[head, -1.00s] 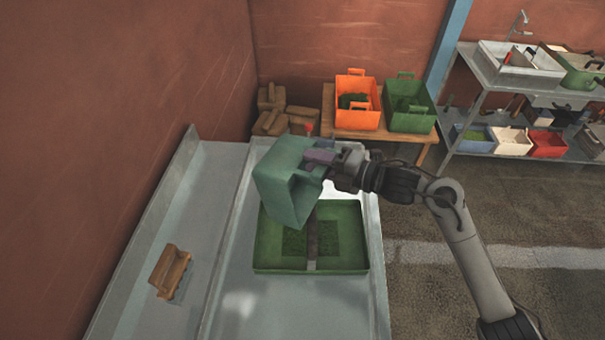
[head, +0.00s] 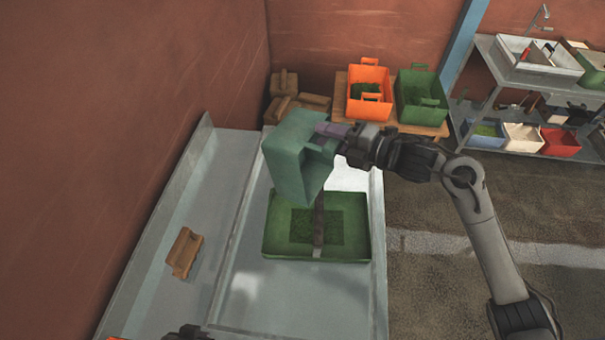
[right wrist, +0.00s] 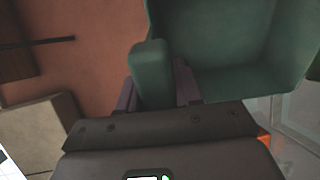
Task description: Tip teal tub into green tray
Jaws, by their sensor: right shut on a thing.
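The teal tub (head: 290,160) hangs tilted in the air above the back of the green tray (head: 275,238). My right gripper (head: 335,131) is shut on the tub's handle. In the right wrist view the handle (right wrist: 152,75) sits between my fingers, and the bare inside of the tub (right wrist: 235,45) shows in part. The tray lies flat on the grey bench, with a darker green patch in its middle and a dark strip running down its centre. The tub hides the space behind it. My left gripper is not clearly seen.
A brown wooden brush-like piece (head: 184,252) lies on the bench (head: 225,190) at left. Behind stand an orange crate (head: 354,110) and a green crate (head: 408,112) on a wooden table. A shelf with bins (head: 522,137) is at the right. The bench in front of the tray is clear.

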